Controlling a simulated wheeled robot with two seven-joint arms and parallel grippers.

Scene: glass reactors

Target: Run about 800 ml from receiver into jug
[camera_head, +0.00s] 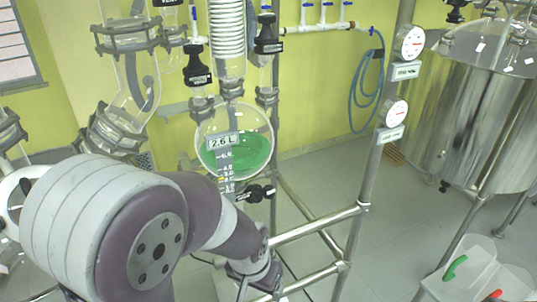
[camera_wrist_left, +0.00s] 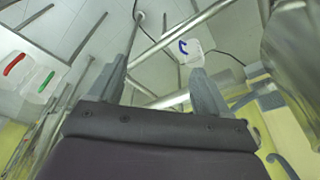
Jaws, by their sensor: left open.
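The receiver (camera_head: 232,148) is a round glass flask with green liquid in its lower part, hanging in the steel frame. Its display reads 2.6 L above a marked scale. A black valve handle (camera_head: 256,193) is just below it. My left gripper (camera_head: 257,282) is low in front of the frame, below the valve; its fingers are hard to make out there. In the left wrist view the left gripper (camera_wrist_left: 160,67) is open with nothing between its fingers. A pale jug with a blue handle (camera_wrist_left: 190,50) stands on the floor beyond the right fingertip. My right gripper is out of view.
Pale containers with a green handle (camera_head: 455,267) and a red handle (camera_head: 494,295) are at lower right. A steel tank (camera_head: 455,110) stands at right. Frame rails (camera_head: 315,222) cross near my left gripper. Floor between frame and tank is clear.

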